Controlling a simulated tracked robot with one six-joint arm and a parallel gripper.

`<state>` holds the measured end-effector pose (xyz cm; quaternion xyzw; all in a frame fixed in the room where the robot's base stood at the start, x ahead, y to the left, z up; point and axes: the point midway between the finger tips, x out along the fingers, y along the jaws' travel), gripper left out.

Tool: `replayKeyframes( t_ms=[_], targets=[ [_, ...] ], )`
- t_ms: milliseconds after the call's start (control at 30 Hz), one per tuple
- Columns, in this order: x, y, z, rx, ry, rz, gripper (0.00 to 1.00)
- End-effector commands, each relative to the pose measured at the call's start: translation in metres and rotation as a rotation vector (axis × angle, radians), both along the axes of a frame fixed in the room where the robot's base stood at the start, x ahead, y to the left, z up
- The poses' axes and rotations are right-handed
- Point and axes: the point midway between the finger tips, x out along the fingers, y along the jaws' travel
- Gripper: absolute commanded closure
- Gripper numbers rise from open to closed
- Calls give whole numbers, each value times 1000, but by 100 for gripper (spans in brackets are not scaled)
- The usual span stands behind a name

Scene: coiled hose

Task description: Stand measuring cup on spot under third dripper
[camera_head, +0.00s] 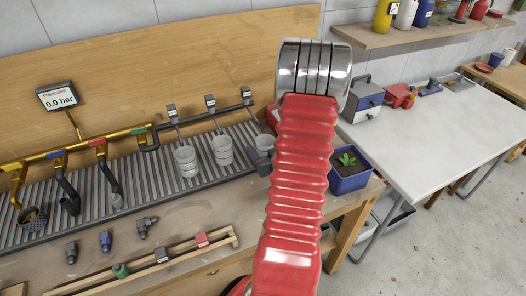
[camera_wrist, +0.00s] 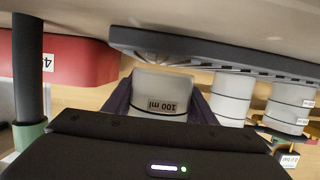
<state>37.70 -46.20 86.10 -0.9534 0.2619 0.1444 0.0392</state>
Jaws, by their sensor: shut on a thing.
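My gripper (camera_head: 259,160) is at the right end of the ribbed drip tray (camera_head: 140,168), partly hidden by my red arm. In the wrist view it is shut on a pale measuring cup (camera_wrist: 165,84), with one dark finger on each side. The cup's "100 ml" label appears upside down. In the head view this cup (camera_head: 266,142) is near the third dripper (camera_head: 246,96), slightly to its right. I cannot tell whether its base touches the tray. Two other cups (camera_head: 187,161) (camera_head: 222,150) stand under the first dripper (camera_head: 172,113) and second dripper (camera_head: 210,103).
A red box (camera_wrist: 65,62) is close beside the held cup in the wrist view. A blue planter (camera_head: 348,172) is right of my arm. Coloured valves and a pipe (camera_head: 75,150) run along the left. A wooden rack (camera_head: 150,265) lies in front. The white table (camera_head: 430,130) has free room.

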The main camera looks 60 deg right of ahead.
Motion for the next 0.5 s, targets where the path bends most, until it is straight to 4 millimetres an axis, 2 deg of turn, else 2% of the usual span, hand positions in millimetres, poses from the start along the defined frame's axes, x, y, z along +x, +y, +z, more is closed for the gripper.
replayKeyframes(
  t_ms=[500],
  targets=[
    [26,-14,-3,0,0,1,74]
  ],
)
